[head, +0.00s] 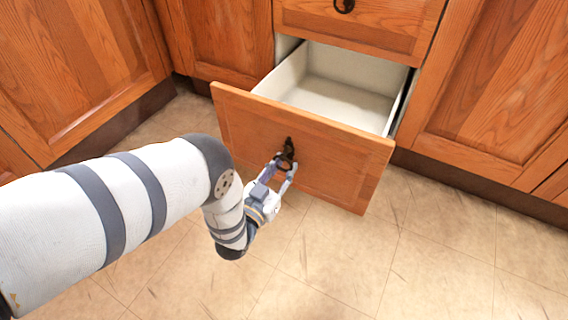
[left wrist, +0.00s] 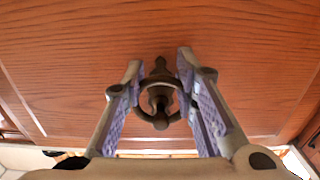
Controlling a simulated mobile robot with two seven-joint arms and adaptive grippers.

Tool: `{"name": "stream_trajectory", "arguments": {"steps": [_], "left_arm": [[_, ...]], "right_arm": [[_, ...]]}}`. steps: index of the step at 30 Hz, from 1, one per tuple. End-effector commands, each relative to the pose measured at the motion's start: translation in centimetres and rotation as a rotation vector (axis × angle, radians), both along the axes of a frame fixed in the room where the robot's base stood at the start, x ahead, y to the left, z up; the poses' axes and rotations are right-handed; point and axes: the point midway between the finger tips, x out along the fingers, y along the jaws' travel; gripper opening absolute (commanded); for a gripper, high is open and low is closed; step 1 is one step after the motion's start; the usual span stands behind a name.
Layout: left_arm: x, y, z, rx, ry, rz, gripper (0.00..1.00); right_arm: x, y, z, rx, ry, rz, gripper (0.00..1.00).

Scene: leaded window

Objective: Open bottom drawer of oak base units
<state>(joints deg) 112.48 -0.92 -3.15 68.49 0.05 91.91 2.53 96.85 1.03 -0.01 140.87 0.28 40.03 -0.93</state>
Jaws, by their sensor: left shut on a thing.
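The bottom drawer (head: 330,160) of the oak base units is pulled well out, and its empty pale inside shows from above. A dark ring pull (head: 288,150) is at the middle of its front. My left gripper (head: 284,164) is shut on this ring pull. In the left wrist view, the fingers of my left gripper (left wrist: 160,92) stand on either side of the ring pull (left wrist: 160,100), in front of the oak drawer front (left wrist: 240,60). My right gripper is in neither view.
A closed drawer (head: 385,28) with a dark pull (head: 344,5) is above the open one. Closed oak doors (head: 490,90) stand to the right, and more oak doors (head: 75,70) to the left. The tiled floor (head: 440,260) in front is clear.

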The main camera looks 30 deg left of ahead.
Motion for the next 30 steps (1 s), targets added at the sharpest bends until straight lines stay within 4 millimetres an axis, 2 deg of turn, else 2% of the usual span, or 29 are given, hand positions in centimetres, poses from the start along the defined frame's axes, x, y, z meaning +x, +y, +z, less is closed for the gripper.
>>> {"name": "stream_trajectory", "arguments": {"steps": [17,18,20,30], "left_arm": [[-0.35,0.26,0.03,0.003,-0.002,0.006,0.00],[-0.35,0.26,0.03,0.003,-0.002,0.006,0.33],[-0.35,0.24,0.03,0.003,-0.002,0.005,0.47],[-0.66,0.11,0.00,0.001,-0.001,0.002,0.48]], "right_arm": [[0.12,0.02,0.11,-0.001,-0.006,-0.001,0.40],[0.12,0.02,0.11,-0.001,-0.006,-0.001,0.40],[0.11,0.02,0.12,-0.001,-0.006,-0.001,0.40],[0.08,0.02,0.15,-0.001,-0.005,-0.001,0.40]]}}
